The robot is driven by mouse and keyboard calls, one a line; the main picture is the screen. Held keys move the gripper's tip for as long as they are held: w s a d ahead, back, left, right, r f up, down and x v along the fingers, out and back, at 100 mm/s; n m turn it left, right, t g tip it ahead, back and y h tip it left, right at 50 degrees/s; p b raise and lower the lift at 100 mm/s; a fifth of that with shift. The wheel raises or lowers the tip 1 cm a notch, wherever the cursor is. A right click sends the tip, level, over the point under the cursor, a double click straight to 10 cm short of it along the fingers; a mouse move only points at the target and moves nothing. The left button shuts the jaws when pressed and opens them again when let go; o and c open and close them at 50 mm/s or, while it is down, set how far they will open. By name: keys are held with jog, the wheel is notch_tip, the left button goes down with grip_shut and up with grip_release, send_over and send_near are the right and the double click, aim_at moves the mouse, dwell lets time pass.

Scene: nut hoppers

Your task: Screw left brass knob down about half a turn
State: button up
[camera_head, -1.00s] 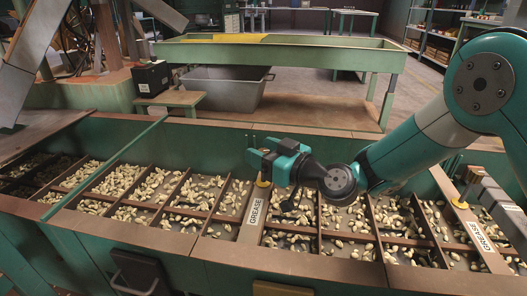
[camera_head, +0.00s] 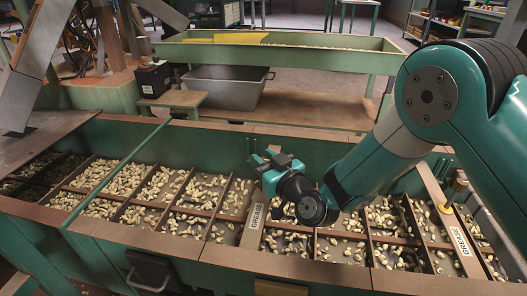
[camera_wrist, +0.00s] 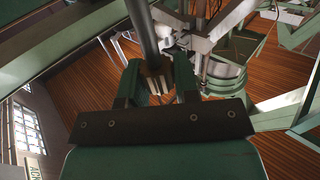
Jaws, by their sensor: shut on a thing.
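My gripper (camera_head: 264,160) is at the upper end of the left strip labelled GREASE (camera_head: 254,220), over the hopper's divided bins. It covers the spot of the left brass knob, which cannot be made out behind it now. In the wrist view both jaws (camera_wrist: 157,82) are close together around a small pale piece, apparently the knob, though its brass colour is not clear there. How far down the knob sits cannot be told.
Bins of pale nuts (camera_head: 160,185) lie on both sides of the strip, with wooden dividers between. A green trough (camera_head: 330,58) and a grey tub (camera_head: 232,90) stand behind. My forearm passes over the right-hand bins.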

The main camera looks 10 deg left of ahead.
jog(key=o, duration=0.9)
jog(key=shift+d, duration=0.1)
jog(key=shift+s+d+f+b, duration=0.25)
jog(key=shift+s+d+b, duration=0.2)
jog(key=shift+b, duration=0.25)
jog(key=b+v, duration=1)
jog(key=shift+s+d+r+b, duration=0.25)
jog(key=shift+d+b, duration=0.05)
jog(key=shift+b, duration=0.05)
